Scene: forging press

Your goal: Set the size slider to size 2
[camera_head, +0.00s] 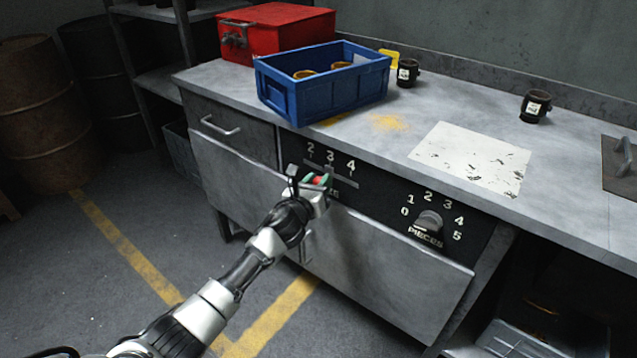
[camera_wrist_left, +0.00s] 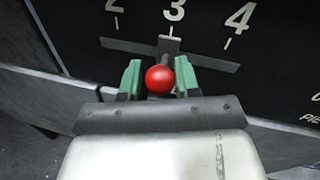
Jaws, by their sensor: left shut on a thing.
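The size slider has a red round knob (camera_wrist_left: 160,79) on a small grey stem, which stands under the number 3 in the left wrist view. Its slot (camera_wrist_left: 205,61) runs sideways below the numbers 2, 3 and 4 on the black panel (camera_head: 375,190). My left gripper (camera_head: 316,181) is at the panel, with its green fingers (camera_wrist_left: 160,80) on both sides of the red knob, shut on it. In the head view the gripper hides most of the knob and part of the slot. My right gripper is not in view.
A round pieces dial (camera_head: 429,222), marked 0 to 5, sits to the right on the same panel. A blue crate (camera_head: 325,98), a red box (camera_head: 290,30) and dark mugs (camera_head: 535,106) stand on the bench top (camera_head: 420,118) above. A drawer handle (camera_head: 220,125) juts out at the left.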

